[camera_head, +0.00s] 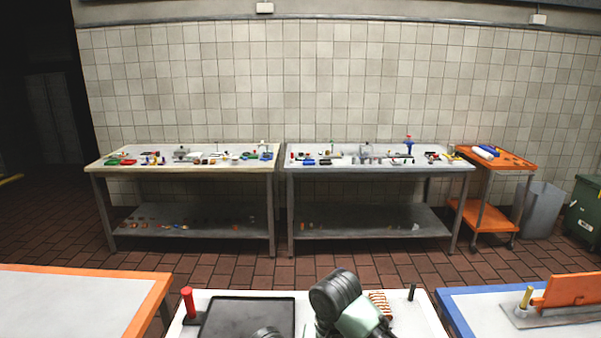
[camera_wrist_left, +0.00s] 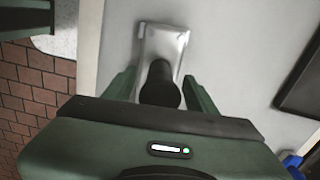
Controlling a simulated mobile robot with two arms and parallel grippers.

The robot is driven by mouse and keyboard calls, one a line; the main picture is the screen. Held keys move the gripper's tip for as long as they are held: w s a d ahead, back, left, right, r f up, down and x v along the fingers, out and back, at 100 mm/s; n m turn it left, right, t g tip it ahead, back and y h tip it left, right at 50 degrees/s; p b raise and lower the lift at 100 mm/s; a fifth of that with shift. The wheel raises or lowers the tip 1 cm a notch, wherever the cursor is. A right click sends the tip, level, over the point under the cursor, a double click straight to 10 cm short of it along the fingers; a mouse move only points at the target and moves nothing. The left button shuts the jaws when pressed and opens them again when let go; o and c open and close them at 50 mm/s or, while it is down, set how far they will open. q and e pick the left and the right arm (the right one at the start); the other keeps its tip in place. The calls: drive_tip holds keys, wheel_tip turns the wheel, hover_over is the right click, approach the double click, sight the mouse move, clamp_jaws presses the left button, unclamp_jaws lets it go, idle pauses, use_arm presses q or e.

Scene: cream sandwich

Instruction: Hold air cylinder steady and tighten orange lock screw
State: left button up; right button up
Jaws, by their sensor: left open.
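In the left wrist view my left gripper (camera_wrist_left: 156,80) is open, with one green finger on each side of a black round knob-like part (camera_wrist_left: 160,85). This part stands on a silver metal plate (camera_wrist_left: 158,35) on a white surface. I cannot tell whether the fingers touch it, or whether it belongs to the air cylinder. No orange lock screw can be made out. In the head view a dark and green arm part of mine is above the near white table, with no fingertips showing. My right gripper is not in view.
The near white table (camera_head: 421,322) holds a black tray (camera_head: 248,316), a red-handled piece (camera_head: 188,302), a copper coil (camera_head: 380,304) and a black peg (camera_head: 411,292). Orange-edged (camera_head: 80,290) and blue-edged tables (camera_head: 460,310) flank it. Brick floor separates them from cluttered benches behind.

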use_arm(q)
wheel_tip(320, 180, up, 7)
drive_tip(key=p, duration=0.5)
drive_tip(key=shift+p, duration=0.4)
drive_tip(key=o, duration=0.5)
drive_tip(key=shift+f, duration=0.1)
drive_tip(key=shift+o, duration=0.2)
